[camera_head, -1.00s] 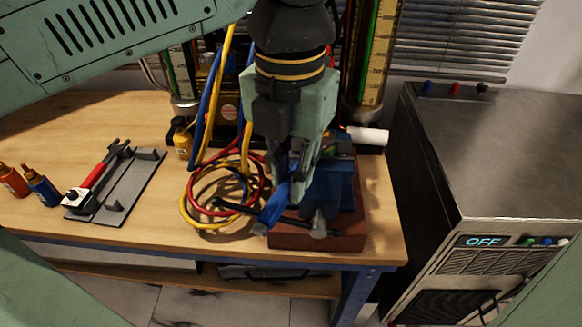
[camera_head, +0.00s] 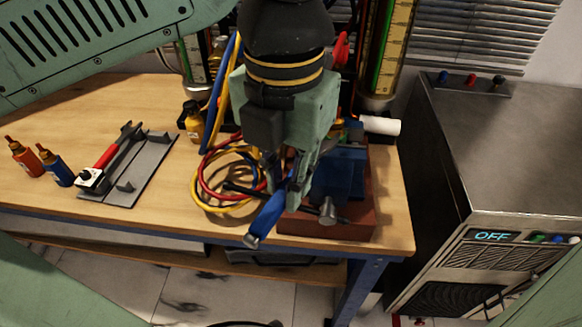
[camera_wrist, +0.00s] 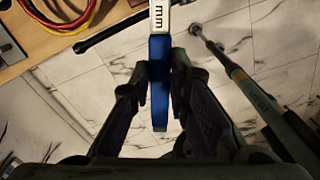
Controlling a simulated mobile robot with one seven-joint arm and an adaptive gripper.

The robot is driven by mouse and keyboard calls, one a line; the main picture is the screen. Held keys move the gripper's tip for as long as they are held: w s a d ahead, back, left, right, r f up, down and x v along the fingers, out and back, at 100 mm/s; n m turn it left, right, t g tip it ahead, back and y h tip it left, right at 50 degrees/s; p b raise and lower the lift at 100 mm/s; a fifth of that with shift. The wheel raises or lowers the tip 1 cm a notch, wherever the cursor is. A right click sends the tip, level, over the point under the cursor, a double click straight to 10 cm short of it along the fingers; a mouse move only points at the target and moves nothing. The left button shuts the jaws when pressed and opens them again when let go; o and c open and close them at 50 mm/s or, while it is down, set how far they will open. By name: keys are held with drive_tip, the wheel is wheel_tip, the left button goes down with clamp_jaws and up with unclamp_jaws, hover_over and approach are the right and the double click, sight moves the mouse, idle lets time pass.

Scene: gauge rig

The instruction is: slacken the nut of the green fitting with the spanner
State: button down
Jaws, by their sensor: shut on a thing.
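My gripper (camera_head: 290,192) is shut on a blue-handled spanner (camera_head: 268,217), left of the blue vise (camera_head: 350,165). The spanner slants down to the left, its silver end at the bench's front edge. In the wrist view, the blue handle (camera_wrist: 160,100) lies between my fingertips (camera_wrist: 160,72), with a pale marked part (camera_wrist: 160,17) above it. The spanner's far end is cut off there. I cannot make out the green fitting or its nut; my gripper and wrist cover the area behind the vise. Whether the spanner touches the nut cannot be told.
The vise stands on a red-brown block (camera_head: 373,215). Coiled hoses (camera_head: 222,207) lie left of my gripper. Two small bottles (camera_head: 57,170) stand further left. A metal cabinet (camera_head: 500,150) stands right.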

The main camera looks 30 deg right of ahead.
drive_tip(key=shift+s+a, duration=0.25)
drive_tip(key=shift+a, duration=0.15)
drive_tip(key=shift+r+p, duration=1.75)
drive_tip(key=shift+r, duration=0.55)
drive_tip(key=shift+f, duration=0.1)
